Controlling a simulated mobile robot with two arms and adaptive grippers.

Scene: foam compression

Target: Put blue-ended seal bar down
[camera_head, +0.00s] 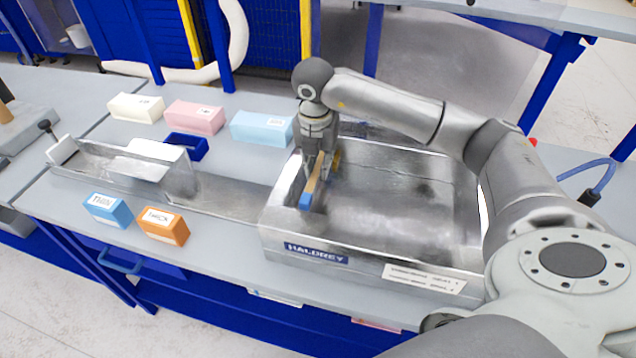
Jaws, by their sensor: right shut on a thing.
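My right gripper (318,165) is shut on the blue-ended seal bar (312,188), over the left part of the open metal tray labelled HALDREY (370,250). The bar is a tan strip, and its blue end points toward the front of the tray. The gripper covers part of the bar's far end. I cannot tell whether the bar touches the tray floor. My left gripper is not in view.
A metal channel (120,175) lies left of the tray. White (135,107), pink (194,117) and light blue (262,127) blocks stand behind it. A blue THIN block (108,210) and an orange THICK block (163,226) sit in front. A dark blue holder (187,145) is behind the channel.

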